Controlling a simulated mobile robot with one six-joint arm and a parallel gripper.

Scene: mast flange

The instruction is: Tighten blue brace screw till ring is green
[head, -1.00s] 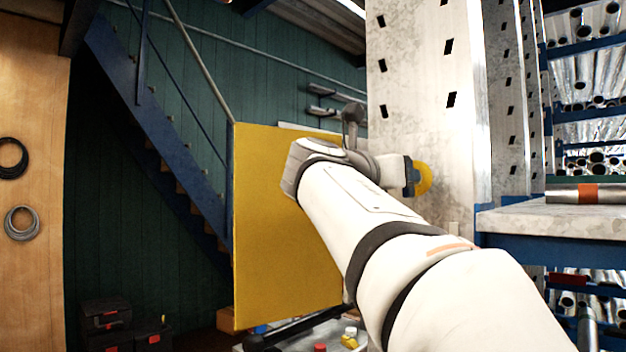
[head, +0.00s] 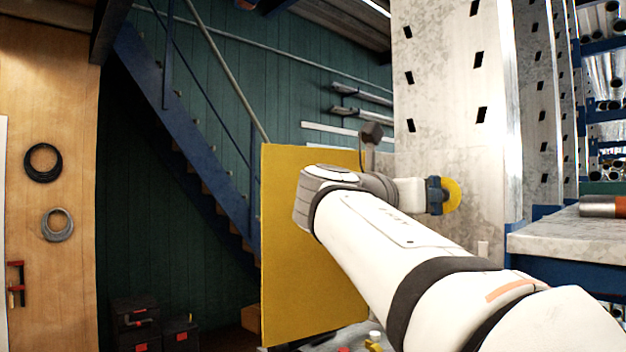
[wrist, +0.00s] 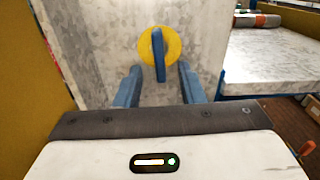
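The blue brace screw (wrist: 158,52) shows in the wrist view as an upright blue wing handle. It stands out from a round yellow disc (wrist: 176,38) on a pale metal face. I see no green on the disc. My gripper (wrist: 159,70) is open, its two blue fingers apart on either side of the handle's near end. A gap shows between the handle and each finger. In the head view the yellow disc (head: 453,195) is at the mast, with my gripper (head: 436,195) close in front of it. The screw cannot be made out separately there.
A yellow panel (head: 305,240) stands left of my arm. The pale slotted mast (head: 445,90) rises behind the disc. A grey-topped bench (head: 560,238) with a metal tube (head: 600,207) is at the right. A blue staircase (head: 185,120) is at the back left.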

